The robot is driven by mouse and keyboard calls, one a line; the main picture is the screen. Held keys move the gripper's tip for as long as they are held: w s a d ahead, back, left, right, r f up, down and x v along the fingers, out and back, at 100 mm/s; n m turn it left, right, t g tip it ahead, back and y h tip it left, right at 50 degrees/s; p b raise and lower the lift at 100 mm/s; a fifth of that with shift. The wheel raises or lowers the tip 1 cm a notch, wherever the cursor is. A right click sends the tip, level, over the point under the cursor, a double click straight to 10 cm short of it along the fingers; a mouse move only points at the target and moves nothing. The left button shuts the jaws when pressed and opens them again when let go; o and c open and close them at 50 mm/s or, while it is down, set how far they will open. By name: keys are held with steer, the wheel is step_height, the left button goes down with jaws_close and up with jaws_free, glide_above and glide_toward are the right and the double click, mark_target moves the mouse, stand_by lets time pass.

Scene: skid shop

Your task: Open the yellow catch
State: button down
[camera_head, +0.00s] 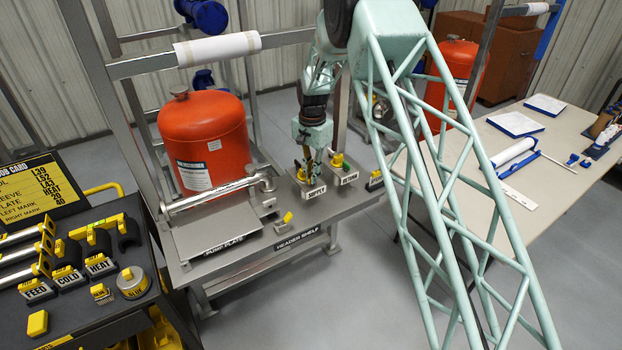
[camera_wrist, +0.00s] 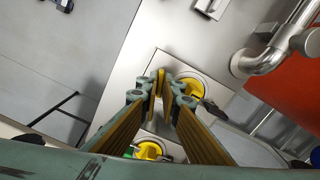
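My gripper (camera_wrist: 167,92) hangs over the header shelf (camera_head: 318,210), pointing down at the SUPPLY and RETURN stations. In the wrist view its two yellow-padded fingers reach down with a narrow gap between their tips, and I see nothing held there. A round yellow fitting (camera_wrist: 189,82) with a dark lever lies just right of the tips. A second yellow fitting (camera_wrist: 150,151) shows below, partly hidden by the fingers. In the head view a small yellow tab (camera_head: 287,217) stands on the shelf beside the pump plate. I cannot tell which yellow part is the catch.
A red tank (camera_head: 205,140) and a bent steel pipe (camera_head: 215,195) stand left of my gripper. The pump plate (camera_head: 218,228) lies in front of them. A black tool cart (camera_head: 105,318) is at left, a pale table (camera_head: 545,165) at right. Open floor lies in front.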

steer(key=shift+m, duration=1.6)
steer(key=shift+m+b, duration=0.35)
steer(key=shift+m, duration=0.05)
steer(key=c, duration=2.9)
jaws_free()
steer(key=shift+o, duration=0.2)
steer(key=shift+r, duration=0.15)
steer(key=shift+r+p, duration=1.2)
steer(key=shift+r, duration=2.15)
steer(key=shift+n, duration=0.4)
